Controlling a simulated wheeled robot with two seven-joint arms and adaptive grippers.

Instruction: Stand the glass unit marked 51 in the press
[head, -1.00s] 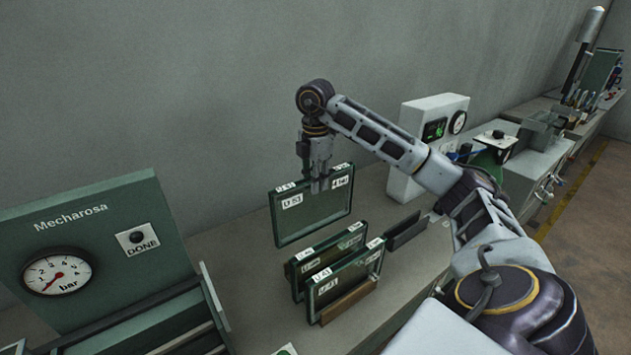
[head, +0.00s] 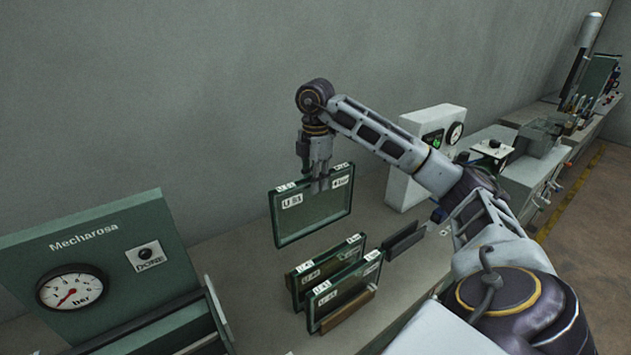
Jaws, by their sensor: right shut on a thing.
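My right gripper (head: 318,182) is shut on the top edge of a glass unit (head: 312,215). The unit hangs upright above the bench, clear of the rack. Its label seems to start with U, but the number is blurred now; in the earlier frame it looks like 51. The green press (head: 98,262) marked Mecharosa stands at the left, with a gauge (head: 72,288) and a DONE button (head: 145,253). Only part of the press bed shows at the bottom left. My left gripper is not in view.
Two more labelled glass units, a rear one (head: 300,278) and a front one (head: 345,290), stand in a rack (head: 348,310) below the held unit. A white box with a dial (head: 410,155) stands behind my right arm. Bare bench (head: 235,255) lies between press and rack.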

